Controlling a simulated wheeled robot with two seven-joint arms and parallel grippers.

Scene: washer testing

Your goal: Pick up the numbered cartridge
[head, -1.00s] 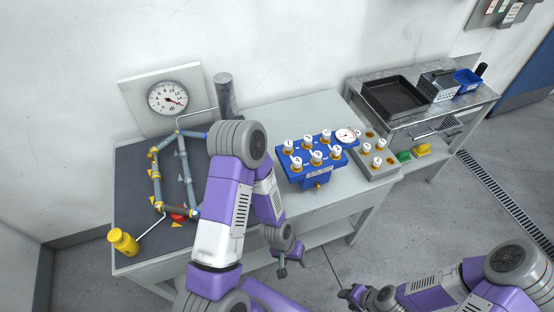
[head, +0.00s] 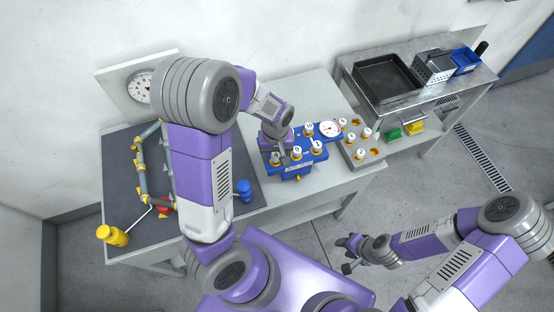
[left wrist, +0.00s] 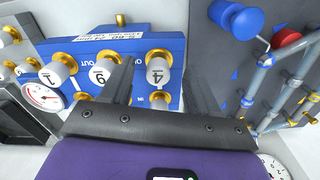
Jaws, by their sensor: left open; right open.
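Several white-topped numbered cartridges with gold collars stand in a blue block (head: 290,173) on the table. My left gripper (head: 284,156) is over the left part of the block, and its body hides part of the back row. In the left wrist view the left gripper (left wrist: 160,88) is open. A cartridge marked with what looks like a 4 (left wrist: 158,68) shows between its fingers, not gripped. Another numbered cartridge (left wrist: 103,72) is beside the left finger, outside the jaws. My right gripper (head: 350,253) is open and empty, over the floor in front of the table.
A grey block (head: 352,155) with more numbered cartridges and some empty sockets stands right of the blue block, near a round gauge (head: 330,129). A pipe frame (head: 145,165) and a blue knob (head: 243,190) are at the left. A steel cart (head: 410,100) carries a dark tray.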

